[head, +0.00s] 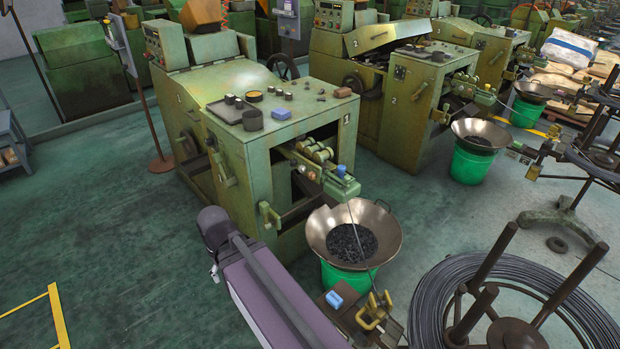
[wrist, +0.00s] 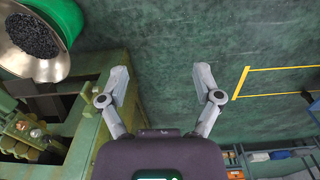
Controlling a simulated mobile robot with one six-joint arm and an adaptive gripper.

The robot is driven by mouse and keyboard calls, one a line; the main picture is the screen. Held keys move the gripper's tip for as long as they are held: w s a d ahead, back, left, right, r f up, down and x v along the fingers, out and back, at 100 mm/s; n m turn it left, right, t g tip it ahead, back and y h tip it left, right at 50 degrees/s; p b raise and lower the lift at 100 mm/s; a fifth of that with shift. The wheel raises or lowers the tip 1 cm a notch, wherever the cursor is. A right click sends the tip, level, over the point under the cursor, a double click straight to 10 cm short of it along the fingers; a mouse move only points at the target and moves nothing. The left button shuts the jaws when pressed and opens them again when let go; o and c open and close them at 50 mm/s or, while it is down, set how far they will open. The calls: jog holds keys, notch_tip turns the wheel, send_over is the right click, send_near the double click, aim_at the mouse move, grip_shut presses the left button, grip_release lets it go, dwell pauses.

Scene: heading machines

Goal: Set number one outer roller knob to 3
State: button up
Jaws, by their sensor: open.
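The number one machine (head: 255,165) is the green one at left centre in the head view, marked with a 1. Its roller unit (head: 320,158) sticks out at its front right, with several metal rollers and a small blue knob-like part (head: 341,170) at its outer end. Any dial marks or setting are too small to read. In the wrist view, part of the roller unit (wrist: 22,130) shows at the left edge. My gripper (wrist: 160,78) is open and empty, over bare floor, to the right of the roller unit and apart from it. Its fingers are not clear in the head view.
A metal bowl (head: 322,230) of dark pieces sits on a green bucket (head: 345,278) below the roller unit. A wire coil (head: 440,290) on a posted stand lies at the front right. Loose items and a tray (head: 232,109) lie on the machine top.

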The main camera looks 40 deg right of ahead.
jog(key=w+d+f+n+h+b, duration=0.3)
jog(key=w+d+f+h+b, duration=0.1)
jog(key=w+d+f+b, duration=0.35)
jog(key=n+t+h+b, duration=0.1)
jog(key=n+h+b, duration=1.25)
jog(key=b, duration=0.95)
send_near(310, 176)
jog(key=a, duration=0.3)
jog(key=shift+s+f+m, duration=0.15)
jog(key=shift+s+m, duration=0.1)
jog(key=shift+t, duration=0.3)
jog(key=d, duration=0.9)
jog(key=w+d, duration=0.1)
jog(key=d, duration=0.3)
jog(key=shift+d, duration=0.35)
grip_shut()
